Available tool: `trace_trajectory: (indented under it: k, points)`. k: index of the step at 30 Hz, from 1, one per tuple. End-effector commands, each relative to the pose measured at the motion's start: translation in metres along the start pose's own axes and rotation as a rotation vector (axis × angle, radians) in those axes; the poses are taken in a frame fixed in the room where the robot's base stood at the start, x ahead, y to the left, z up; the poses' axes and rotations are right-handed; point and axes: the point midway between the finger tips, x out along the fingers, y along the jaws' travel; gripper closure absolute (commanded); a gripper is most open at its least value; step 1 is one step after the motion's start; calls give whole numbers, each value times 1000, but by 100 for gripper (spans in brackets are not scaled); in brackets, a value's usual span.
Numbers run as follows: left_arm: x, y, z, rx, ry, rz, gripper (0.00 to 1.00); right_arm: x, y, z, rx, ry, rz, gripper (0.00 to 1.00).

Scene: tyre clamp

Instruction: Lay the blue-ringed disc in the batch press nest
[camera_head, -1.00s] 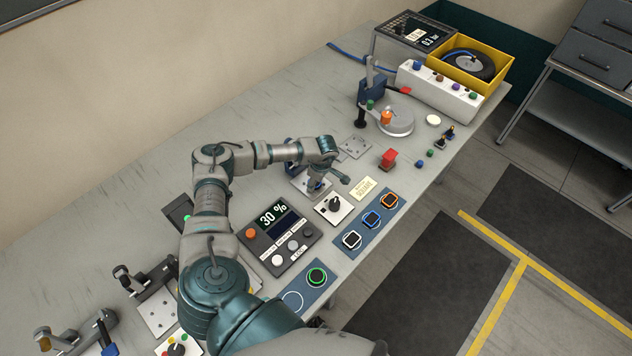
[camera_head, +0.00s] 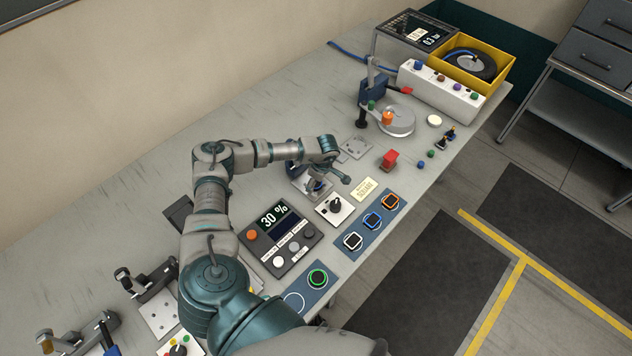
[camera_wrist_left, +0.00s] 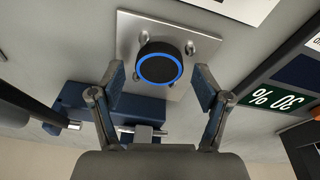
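The blue-ringed disc (camera_wrist_left: 160,66), black with a bright blue rim, lies on the metal plate of the press nest (camera_wrist_left: 203,46), among its short round studs, in the left wrist view. My left gripper (camera_wrist_left: 161,80) is open, one finger on each side of the disc, with a visible gap on both sides. A dark blue press part (camera_wrist_left: 80,108) stands beside the plate. My right gripper is not in view.
The control panel reading 30 % (camera_head: 278,236) and a knob box (camera_head: 334,207) are near the nest. Square pieces with white, blue (camera_head: 372,220) and orange rims lie in a blue tray. A green-ringed disc (camera_head: 317,277) lies beside an empty circle (camera_head: 293,302). A red block (camera_head: 388,160) stands farther right.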

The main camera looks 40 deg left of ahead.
Motion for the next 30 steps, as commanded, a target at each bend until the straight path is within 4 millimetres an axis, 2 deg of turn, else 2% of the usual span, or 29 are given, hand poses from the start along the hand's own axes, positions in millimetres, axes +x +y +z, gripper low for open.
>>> trace_trajectory:
  k: [9, 15, 21, 30]
  points:
    - [-75, 1, 1, 1, -1, 7, 24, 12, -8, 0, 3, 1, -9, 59]
    - [-108, 1, 2, -1, 0, 6, 24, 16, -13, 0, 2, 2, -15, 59]
    - [-118, 0, 1, 0, 0, 3, 24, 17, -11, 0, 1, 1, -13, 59]
    - [-118, 1, 0, -1, -1, 3, 24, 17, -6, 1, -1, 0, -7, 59]
